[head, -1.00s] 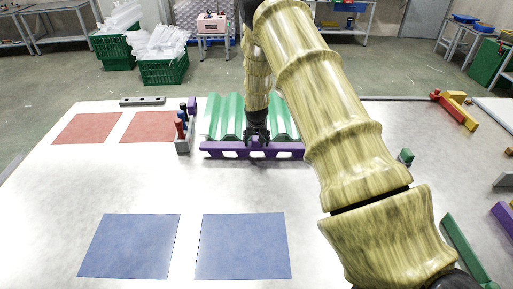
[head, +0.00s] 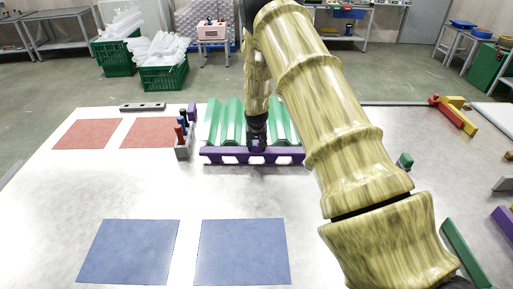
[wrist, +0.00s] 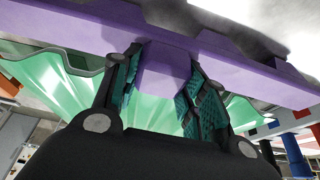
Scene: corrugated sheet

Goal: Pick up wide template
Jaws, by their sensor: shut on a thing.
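The wide template is a long purple bar (head: 215,154) with notches along one edge, lying across the front of the green corrugated sheet (head: 221,125) in the head view. My gripper (head: 256,147) is over its middle, partly hidden behind my arm. In the wrist view the template (wrist: 85,30) runs across the top of the picture, and my gripper (wrist: 165,80) is shut on a purple tab at its middle, with a teal-padded finger on each side. The green sheet (wrist: 70,85) shows behind it. I cannot tell whether the template is clear of the table.
A grey holder (head: 183,150) with red and blue pegs stands just left of the template. Two red mats (head: 88,134) lie at the back left and two blue mats (head: 242,252) at the front. A yellow piece (head: 455,108) and a green block (head: 405,160) are at right.

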